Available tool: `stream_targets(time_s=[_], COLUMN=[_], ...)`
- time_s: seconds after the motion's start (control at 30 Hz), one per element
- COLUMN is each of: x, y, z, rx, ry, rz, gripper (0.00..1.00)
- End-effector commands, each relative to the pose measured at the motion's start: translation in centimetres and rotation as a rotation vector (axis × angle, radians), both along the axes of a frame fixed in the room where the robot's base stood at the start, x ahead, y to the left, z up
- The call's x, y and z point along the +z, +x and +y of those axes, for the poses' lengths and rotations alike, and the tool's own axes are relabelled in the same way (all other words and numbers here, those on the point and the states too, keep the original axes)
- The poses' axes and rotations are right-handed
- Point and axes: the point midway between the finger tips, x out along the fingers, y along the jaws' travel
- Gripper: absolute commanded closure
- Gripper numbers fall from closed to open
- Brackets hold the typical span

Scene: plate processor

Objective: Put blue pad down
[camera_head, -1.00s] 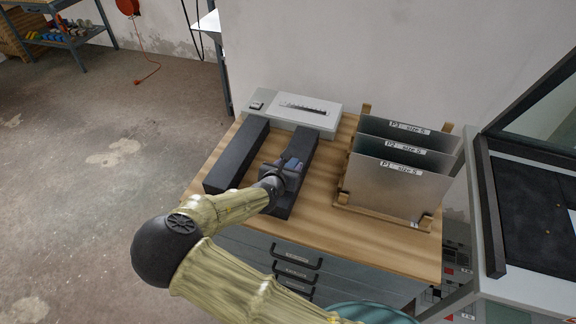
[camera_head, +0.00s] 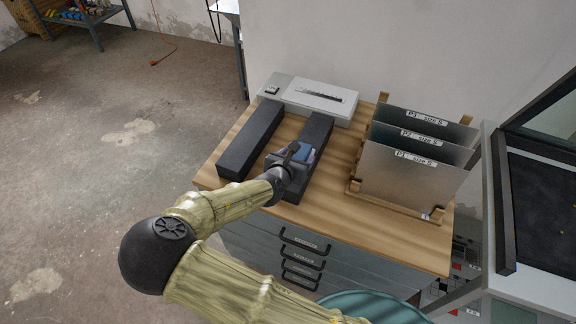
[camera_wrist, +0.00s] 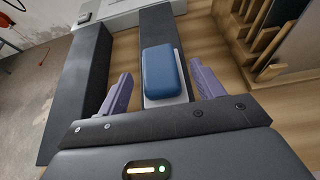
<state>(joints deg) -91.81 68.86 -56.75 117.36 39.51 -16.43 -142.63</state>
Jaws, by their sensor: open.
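The blue pad (camera_wrist: 161,72) rests with its pale base on the right-hand dark block (camera_wrist: 160,25) in the wrist view. My gripper (camera_wrist: 162,82) is open, with a purple finger on each side of the pad and a visible gap to both.
A second dark block (camera_head: 250,142) lies parallel on the left of the wooden bench top (camera_head: 400,238). A grey device (camera_head: 320,97) stands at the back. A rack holds several upright metal plates (camera_head: 410,172) at right. Drawers (camera_head: 300,265) are below the bench top.

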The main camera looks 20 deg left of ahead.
Motion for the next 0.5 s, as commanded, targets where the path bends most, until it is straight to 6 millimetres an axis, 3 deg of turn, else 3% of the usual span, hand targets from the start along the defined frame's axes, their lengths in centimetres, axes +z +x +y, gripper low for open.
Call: stream_targets(time_s=[0.3, 0.5], x=[2.2, 3.2], y=[-4.6, -6.6], z=[0.4, 0.4], rx=[0.001, -0.002], ry=[0.000, 0.001], rz=[-0.001, -0.001], gripper=[0.33, 0.33])
